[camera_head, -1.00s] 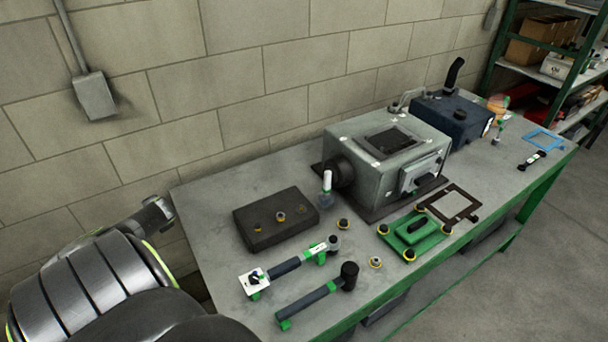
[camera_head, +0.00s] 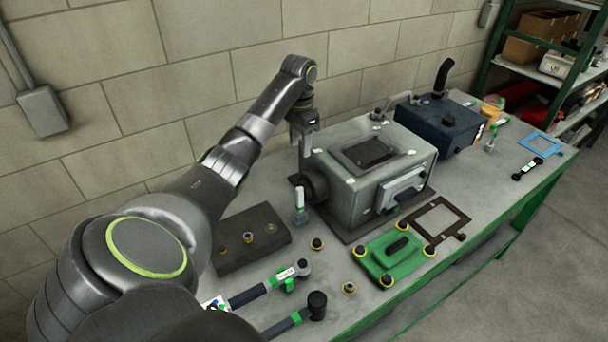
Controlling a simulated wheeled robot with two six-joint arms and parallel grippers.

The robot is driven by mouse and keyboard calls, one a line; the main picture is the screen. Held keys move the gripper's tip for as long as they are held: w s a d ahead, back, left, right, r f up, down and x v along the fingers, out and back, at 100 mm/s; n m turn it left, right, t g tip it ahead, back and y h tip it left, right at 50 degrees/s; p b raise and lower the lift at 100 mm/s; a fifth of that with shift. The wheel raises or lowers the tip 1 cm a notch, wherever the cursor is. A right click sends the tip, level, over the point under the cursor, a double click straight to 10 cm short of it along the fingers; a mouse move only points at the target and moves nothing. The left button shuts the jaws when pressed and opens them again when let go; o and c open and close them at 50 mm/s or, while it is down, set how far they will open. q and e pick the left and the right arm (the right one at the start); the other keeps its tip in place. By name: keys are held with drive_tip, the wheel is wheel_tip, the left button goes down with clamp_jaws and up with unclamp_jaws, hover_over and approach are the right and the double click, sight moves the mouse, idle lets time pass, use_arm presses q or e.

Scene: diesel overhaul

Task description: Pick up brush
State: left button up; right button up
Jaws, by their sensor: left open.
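A small upright item with a pale handle and a wider grey lower end, which looks like the brush (camera_head: 299,202), stands on the bench beside the dark block and in front of the grey engine's round port. My left arm reaches in from the left. My left gripper (camera_head: 304,150) points down above and behind the brush, near the left end of the engine housing. It is open and empty, apart from the brush. My right gripper is not in view.
The grey engine housing (camera_head: 370,165) and a dark blue unit (camera_head: 440,122) stand along the wall. A dark block (camera_head: 238,252), a green cover (camera_head: 388,262), a dark gasket frame (camera_head: 437,218) and a black-headed hammer (camera_head: 315,305) lie on the bench (camera_head: 345,325). Small ringed parts are scattered between.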

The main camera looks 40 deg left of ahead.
use_arm(q)
drive_tip(key=b, duration=1.1)
approach(300, 188)
wheel_tip(300, 188, down, 5)
drive_tip(key=shift+w+a+f, duration=0.1)
drive_tip(key=shift+a, duration=0.05)
drive_tip(key=shift+f, duration=0.3)
drive_tip(key=f+p, duration=0.1)
drive_tip(key=f, duration=0.1)
drive_tip(key=f+p, duration=0.1)
drive_tip(key=f, duration=0.1)
drive_tip(key=shift+s+f+p, duration=0.2)
drive_tip(key=shift+f+p, duration=0.05)
drive_tip(key=shift+p, duration=0.15)
drive_tip(key=shift+f, duration=0.35)
drive_tip(key=shift+w, duration=0.1)
clamp_jaws()
